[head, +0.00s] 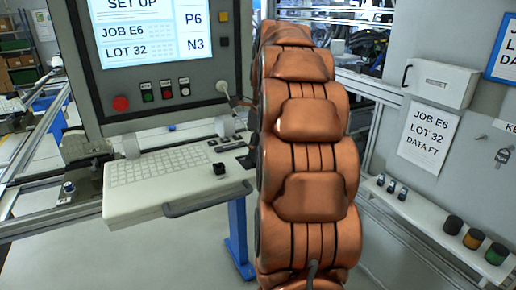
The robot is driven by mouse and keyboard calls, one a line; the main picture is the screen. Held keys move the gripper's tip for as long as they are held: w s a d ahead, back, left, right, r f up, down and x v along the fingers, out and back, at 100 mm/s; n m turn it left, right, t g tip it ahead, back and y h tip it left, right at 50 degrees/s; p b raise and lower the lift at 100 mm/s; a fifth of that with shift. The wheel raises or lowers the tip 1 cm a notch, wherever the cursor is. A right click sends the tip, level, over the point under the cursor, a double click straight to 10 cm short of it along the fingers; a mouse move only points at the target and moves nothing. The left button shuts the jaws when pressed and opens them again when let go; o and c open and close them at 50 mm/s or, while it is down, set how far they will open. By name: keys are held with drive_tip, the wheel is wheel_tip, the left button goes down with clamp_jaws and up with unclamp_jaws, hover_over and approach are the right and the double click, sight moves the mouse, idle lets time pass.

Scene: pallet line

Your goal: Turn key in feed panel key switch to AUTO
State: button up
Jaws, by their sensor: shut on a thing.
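The grey operator panel (215,70) stands at the upper left. Its screen (150,35) reads SET UP, JOB E6, LOT 32, P6 and N3. A small round pale fitting (222,87) sits at the panel's lower right corner, with a thin dark line running from it toward my arm. I cannot tell whether it is the key switch, and no AUTO mark is readable. A key with a dark tag (502,157) hangs on the right wall under a cut-off label. My copper-coloured arm fills the middle of the head view; my gripper is hidden behind it.
A red mushroom button (120,103) and a row of small buttons (167,90) line the panel. A keyboard shelf (180,200) juts out below.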

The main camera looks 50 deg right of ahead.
drive_tip(key=m+p, duration=0.1)
drive_tip(key=m, duration=0.2)
drive_tip(key=shift+r+m+h, duration=0.1)
drive_tip(key=shift+m+h, duration=0.2)
drive_tip(key=shift+m+h+p, duration=0.3)
drive_tip(key=shift+m+p, duration=0.8)
drive_tip(key=shift+m, duration=0.6)
